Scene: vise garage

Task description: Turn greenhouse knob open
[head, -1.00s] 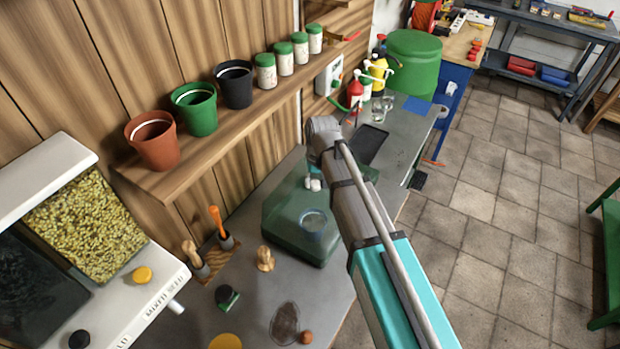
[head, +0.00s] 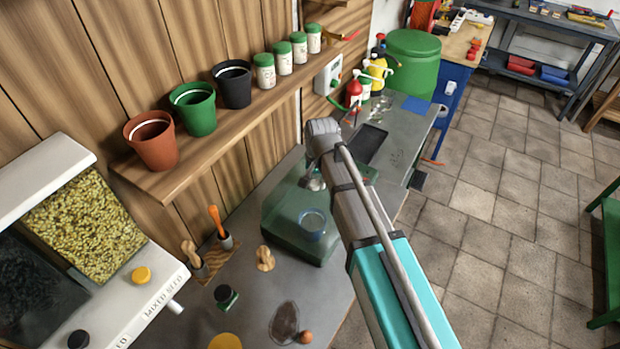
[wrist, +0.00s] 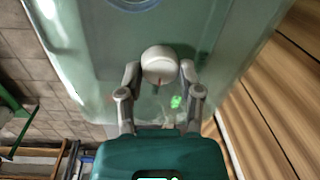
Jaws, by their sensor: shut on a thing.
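The greenhouse is a translucent green box (head: 285,235) on the grey bench in the head view. Its lid (wrist: 110,60) fills much of the wrist view. The round white knob (wrist: 160,62) sits on this lid, with a short dark line on its near side. My gripper (wrist: 160,72) has a finger on each side of the knob and is shut on it. In the head view my gripper (head: 313,181) is small and partly hidden behind my arm, and the knob cannot be made out. A small bright green mark (wrist: 176,101) shows on the lid near the right finger.
A wooden shelf with pots (head: 195,110) and green-lidded jars (head: 282,60) runs along the wall. A seed dispenser (head: 120,285) stands at the left. A black tray (head: 369,144) and bottles (head: 375,72) are beyond the greenhouse.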

